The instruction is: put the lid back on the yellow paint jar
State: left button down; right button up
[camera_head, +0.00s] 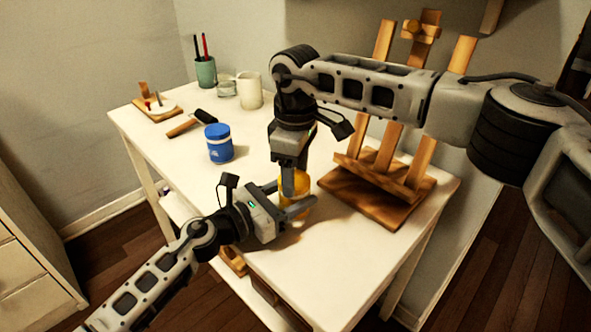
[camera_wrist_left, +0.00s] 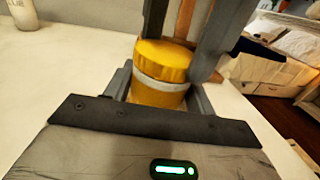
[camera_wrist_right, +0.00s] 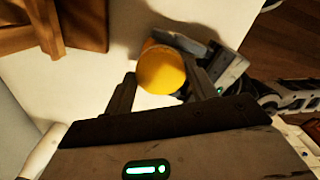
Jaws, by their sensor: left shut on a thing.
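The yellow paint jar (camera_wrist_left: 157,96) stands at the table's near right part, upright, with a pale band below its top. Its yellow lid (camera_wrist_left: 163,55) sits on top, seen from above in the right wrist view (camera_wrist_right: 161,70). My left gripper (camera_head: 299,203) is shut on the jar's body from the side, low down. My right gripper (camera_wrist_right: 162,86) points down over the jar. Its fingers stand on either side of the lid with visible gaps, so it looks open. In the head view, the right gripper and the left fingers hide much of the jar.
A blue jar (camera_head: 219,145) stands left of the yellow one. A wooden easel (camera_head: 383,187) stands close on the right. A brush (camera_head: 190,124), a white mug (camera_head: 249,90), a green pen cup (camera_head: 205,72) and a small wooden board (camera_head: 153,112) are farther back. The front tabletop is clear.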

jog(key=o, duration=0.3)
jog(key=shift+r, duration=2.3)
jog(key=shift+c, duration=0.4)
